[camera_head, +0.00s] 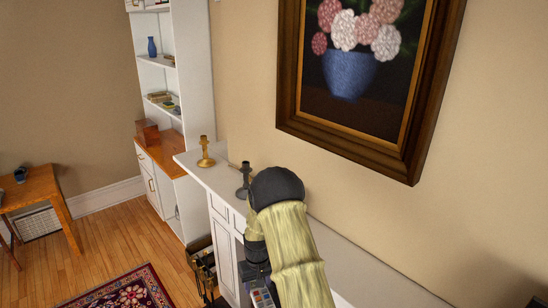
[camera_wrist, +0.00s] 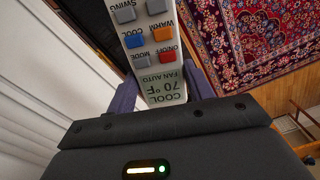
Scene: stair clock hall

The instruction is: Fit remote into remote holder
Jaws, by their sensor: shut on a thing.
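The remote (camera_wrist: 148,52) is a long white air-conditioner control with grey, blue, orange and red buttons and a small display reading "COOL 70 °F FAN AUTO". My gripper (camera_wrist: 160,94) is shut on its display end, with a dark finger on each side. The remote's far end runs out of the top of the wrist view. In the camera_head view part of the remote (camera_head: 262,298) shows low in the picture, beside my arm, in front of the white mantel. I cannot make out the remote holder in either view.
A white mantel shelf (camera_head: 226,182) runs along the wall, with a gold candlestick (camera_head: 206,153) and a dark candlestick (camera_head: 244,180) on it. Dark metal items (camera_head: 203,268) stand on the floor by it. A patterned rug (camera_head: 122,290) and a wooden table (camera_head: 35,190) lie left.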

